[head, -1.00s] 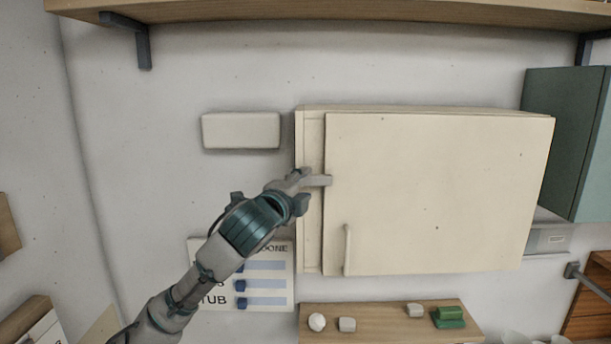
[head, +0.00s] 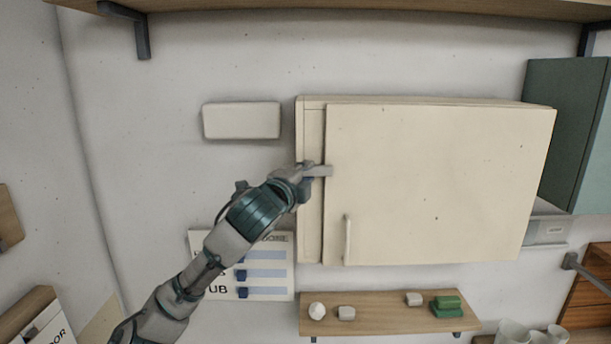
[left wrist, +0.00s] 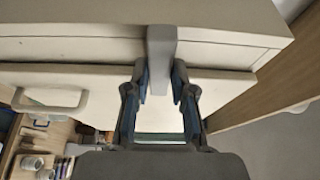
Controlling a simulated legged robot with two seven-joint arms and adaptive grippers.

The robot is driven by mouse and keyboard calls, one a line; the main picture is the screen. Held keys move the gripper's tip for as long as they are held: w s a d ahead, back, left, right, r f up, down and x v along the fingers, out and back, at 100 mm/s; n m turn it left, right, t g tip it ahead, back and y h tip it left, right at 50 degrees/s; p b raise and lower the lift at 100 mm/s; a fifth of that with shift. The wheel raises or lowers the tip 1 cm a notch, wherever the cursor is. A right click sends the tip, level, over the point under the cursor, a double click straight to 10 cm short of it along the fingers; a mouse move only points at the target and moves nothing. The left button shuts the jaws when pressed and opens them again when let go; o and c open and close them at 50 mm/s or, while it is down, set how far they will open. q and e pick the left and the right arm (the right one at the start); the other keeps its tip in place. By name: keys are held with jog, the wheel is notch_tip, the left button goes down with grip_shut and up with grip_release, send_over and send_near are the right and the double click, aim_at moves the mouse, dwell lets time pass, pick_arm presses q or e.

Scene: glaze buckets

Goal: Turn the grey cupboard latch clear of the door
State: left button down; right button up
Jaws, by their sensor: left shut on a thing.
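The cream cupboard (head: 430,180) hangs on the wall, its door (head: 436,150) closed, with a pale vertical handle (head: 347,240) low on the door's left side. The grey latch (head: 325,171) is a short bar lying level across the door's left edge. My left gripper (head: 307,172) is at the latch's left part and shut on it. In the left wrist view the latch (left wrist: 161,50) runs between the two fingers of the left gripper (left wrist: 161,82), across the cupboard's front. The fingers hide part of the latch. My right gripper is not in view.
A pale block (head: 241,121) is on the wall left of the cupboard. A wooden shelf (head: 385,322) with small white and green items is below. A green cabinet (head: 565,135) stands at the right. A board with blue markers (head: 265,272) is behind my arm.

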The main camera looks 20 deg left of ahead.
pick_arm(q)
jog(key=shift+w+d+f+n+t+y+b, duration=0.2)
jog(key=shift+n+t+y+b, duration=0.35)
jog(key=shift+n+y+b, duration=2)
jog(key=shift+d+f+n+t+y+b, duration=0.2)
jog(key=shift+n+t+b, duration=0.35)
jog(key=shift+n, duration=4.25)
jog(key=shift+w+d+f+n+t+y+b, duration=0.1)
jog(key=shift+f+n+t+y+b, duration=0.35)
jog(key=shift+n+y+b, duration=2.1)
jog(key=n+h+p, duration=0.2)
jog(key=shift+r+n, duration=0.2)
jog(key=shift+n, duration=0.1)
jog(key=c, duration=1)
grip_release()
jog(key=shift+r, duration=0.1)
jog(key=shift+s+d, duration=0.1)
